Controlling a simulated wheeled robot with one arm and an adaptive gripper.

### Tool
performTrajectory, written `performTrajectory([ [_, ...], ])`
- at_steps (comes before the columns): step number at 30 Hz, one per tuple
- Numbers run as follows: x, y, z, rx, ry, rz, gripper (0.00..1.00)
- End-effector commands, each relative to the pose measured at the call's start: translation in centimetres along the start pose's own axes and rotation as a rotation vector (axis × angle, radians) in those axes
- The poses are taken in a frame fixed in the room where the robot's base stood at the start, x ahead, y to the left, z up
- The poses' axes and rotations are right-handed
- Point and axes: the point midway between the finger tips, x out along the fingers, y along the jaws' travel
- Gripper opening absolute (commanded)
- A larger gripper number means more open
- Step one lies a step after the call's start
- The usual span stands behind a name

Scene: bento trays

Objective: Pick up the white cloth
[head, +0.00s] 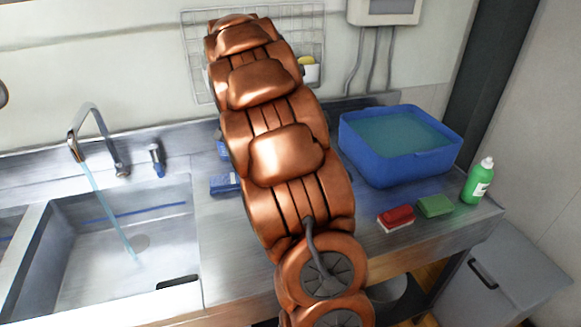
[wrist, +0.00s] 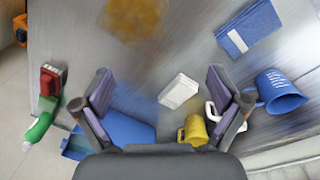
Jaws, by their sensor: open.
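A small white folded cloth (wrist: 179,90) lies flat on the steel counter in the wrist view. It is between the two fingers of my gripper (wrist: 160,78), a little nearer the right one. The fingers are spread wide and do not touch the cloth. The height of the gripper above the counter is hard to tell. In the head view my copper arm hides both the cloth and the gripper.
A yellow mug (wrist: 193,131) and a white mug (wrist: 222,118) are close by, with a blue jug (wrist: 279,92) and blue cloth (wrist: 248,28) to the right. A blue basin (head: 400,165), sponges (head: 435,206) and green bottle (head: 477,182) stand right; a sink (head: 125,225) is left.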

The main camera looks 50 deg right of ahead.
Motion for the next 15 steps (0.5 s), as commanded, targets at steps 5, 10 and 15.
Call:
performTrajectory([
  [5,1.6,-1.5,-5.6,0.162,-0.001,-0.012,0.97],
  [10,3.6,-2.3,-10.2,0.309,-0.013,-0.024,0.97],
  [15,5.6,-2.7,-14.5,0.446,-0.027,-0.046,0.97],
])
